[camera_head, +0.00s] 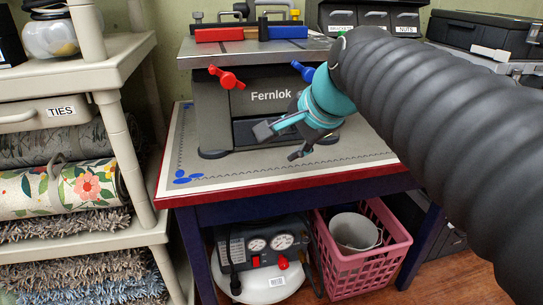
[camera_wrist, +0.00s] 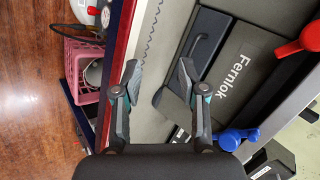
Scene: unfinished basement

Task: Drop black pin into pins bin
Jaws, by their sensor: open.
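My gripper (camera_head: 280,143) is open and empty, in front of the grey Fernlok machine (camera_head: 218,103) and above the bench top. In the wrist view my gripper (camera_wrist: 158,66) has its two fingers spread, with nothing between them. I cannot make out the black pin for certain. A small dark upright piece (camera_head: 263,28) stands between the red and blue blocks on the machine; I cannot tell whether it is the pin. A dark bin unit (camera_head: 323,14) with labelled fronts stands behind at the right. One label reads NUTS; I cannot find a pins label.
The bench (camera_head: 160,193) has a red edge and a light top with free room at the front. A red lever (camera_head: 226,77) and a blue lever stick out from the machine. A cream shelf (camera_head: 140,57) stands left. A pink crate (camera_head: 357,276) and a compressor (camera_head: 270,288) sit below.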

